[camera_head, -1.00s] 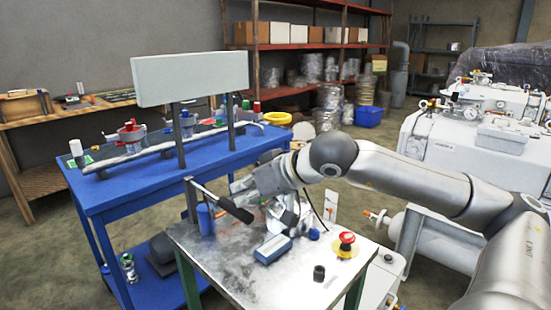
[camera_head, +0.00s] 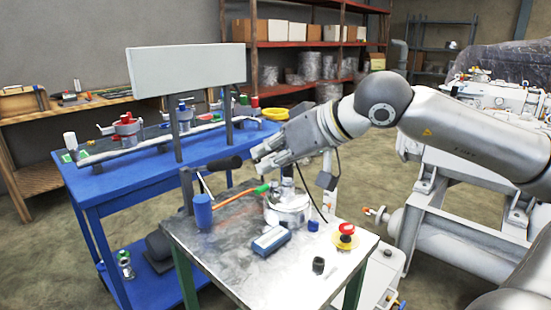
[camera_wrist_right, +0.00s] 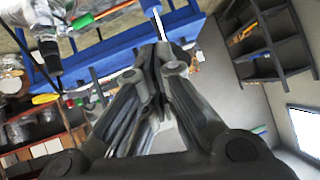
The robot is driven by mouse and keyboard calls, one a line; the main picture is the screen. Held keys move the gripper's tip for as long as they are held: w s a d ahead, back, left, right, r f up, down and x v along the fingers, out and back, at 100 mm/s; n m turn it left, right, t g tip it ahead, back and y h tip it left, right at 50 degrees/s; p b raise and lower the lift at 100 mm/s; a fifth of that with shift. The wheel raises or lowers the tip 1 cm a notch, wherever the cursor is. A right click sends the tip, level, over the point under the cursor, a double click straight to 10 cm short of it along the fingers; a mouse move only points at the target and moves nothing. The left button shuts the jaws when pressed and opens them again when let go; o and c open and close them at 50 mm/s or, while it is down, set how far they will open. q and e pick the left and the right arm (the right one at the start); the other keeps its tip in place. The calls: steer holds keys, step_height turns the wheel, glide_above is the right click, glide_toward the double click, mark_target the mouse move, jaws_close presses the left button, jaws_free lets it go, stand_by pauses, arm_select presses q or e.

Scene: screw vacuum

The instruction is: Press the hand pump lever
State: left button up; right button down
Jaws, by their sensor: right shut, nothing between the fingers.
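The hand pump stands at the left edge of the metal-topped table in the head view, with a blue cylinder (camera_head: 203,211) and a dark upright post. Its lever (camera_head: 221,164) has a thick black handle and points right, tilted slightly upward. My right gripper (camera_head: 259,162) is shut and empty, just right of the handle's end; I cannot tell whether it touches it. The closed fingers (camera_wrist_right: 163,62) also show in the right wrist view, where I cannot make out the lever surely. My left gripper is not in view.
The metal tabletop (camera_head: 245,284) holds a round silver vessel (camera_head: 288,206), a blue-and-white box (camera_head: 270,241), a red emergency button (camera_head: 346,229), a small black knob (camera_head: 318,265) and an orange rod (camera_head: 236,203). A blue bench (camera_head: 110,188) stands behind, with a white panel (camera_head: 187,70).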

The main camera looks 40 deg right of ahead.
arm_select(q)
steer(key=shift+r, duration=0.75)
arm_select(e)
steer(key=shift+v, duration=1.15)
